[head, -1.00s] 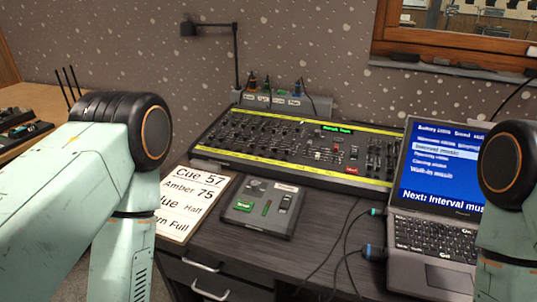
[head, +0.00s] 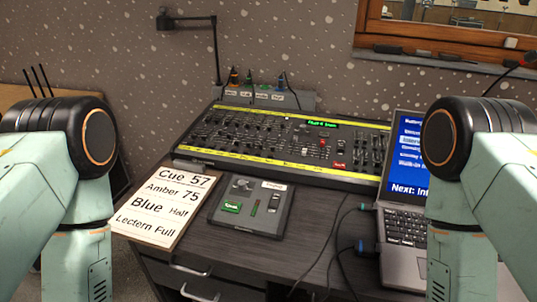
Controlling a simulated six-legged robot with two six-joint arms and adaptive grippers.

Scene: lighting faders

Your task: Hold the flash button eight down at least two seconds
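The lighting desk (head: 290,168) is a long dark board with yellow label strips, rows of faders and small buttons, a lit green display (head: 323,124) and a red button (head: 339,165). It lies at the back of the desk, in the middle of the head view. The flash buttons are too small to read, so I cannot tell which is number eight. My two arms show at the left and right edges of the head view, with their lower links running down out of frame. Neither gripper is in view.
A cue card (head: 160,212) and a small grey control box (head: 250,206) lie in front of the lighting desk. An open laptop (head: 405,220) stands at the right, with cables (head: 325,245) beside it. A lamp (head: 186,22) rises behind. Dark desktop (head: 300,245) is bare at the front.

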